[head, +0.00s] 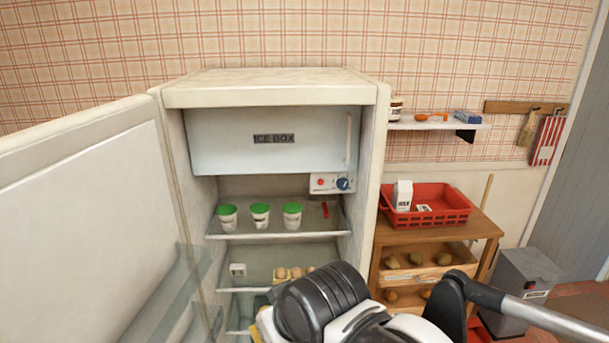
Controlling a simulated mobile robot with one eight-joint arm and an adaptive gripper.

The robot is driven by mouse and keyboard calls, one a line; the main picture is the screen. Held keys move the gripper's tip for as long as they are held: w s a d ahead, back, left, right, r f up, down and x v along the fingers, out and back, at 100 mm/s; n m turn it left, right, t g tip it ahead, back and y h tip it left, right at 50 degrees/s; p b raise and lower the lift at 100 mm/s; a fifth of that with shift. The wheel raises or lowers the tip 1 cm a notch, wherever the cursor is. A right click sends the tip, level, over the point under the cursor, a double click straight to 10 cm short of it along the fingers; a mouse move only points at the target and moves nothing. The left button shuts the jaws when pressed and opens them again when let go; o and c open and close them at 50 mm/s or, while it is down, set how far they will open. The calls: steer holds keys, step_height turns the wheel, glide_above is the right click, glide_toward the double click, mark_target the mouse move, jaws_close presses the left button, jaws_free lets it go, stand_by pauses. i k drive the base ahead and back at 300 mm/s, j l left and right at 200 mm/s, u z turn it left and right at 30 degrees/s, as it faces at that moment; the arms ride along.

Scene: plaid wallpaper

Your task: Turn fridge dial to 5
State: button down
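The fridge (272,90) stands open, its door (85,220) swung out to the left. Under the ice box (235,135), at the upper right inside, is a small white control panel (331,183). It carries a red round spot (320,182) and a blue dial (343,184). The dial's numbers and pointer are too small to read. My arm shows at the bottom centre, in front of the lower shelves, below the dial and apart from it. I cannot make out gripper fingertips in this view.
Several green-lidded cups (260,215) and a small red item (325,210) are on the upper fridge shelf (275,233). Eggs (295,272) sit lower. To the right stand a wooden cabinet (440,234) with a red crate (435,212), and a grey bin (520,275). A wall shelf (435,125) is above.

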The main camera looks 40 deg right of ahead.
mark_target(341, 184)
steer(key=k+z, duration=0.1)
steer(key=z, duration=0.3)
steer(key=k+j+z, duration=0.1)
steer(key=z, duration=0.3)
steer(key=k+z, duration=0.1)
steer(key=z, duration=0.3)
steer(key=k+l+z, duration=0.1)
steer(key=z, duration=0.3)
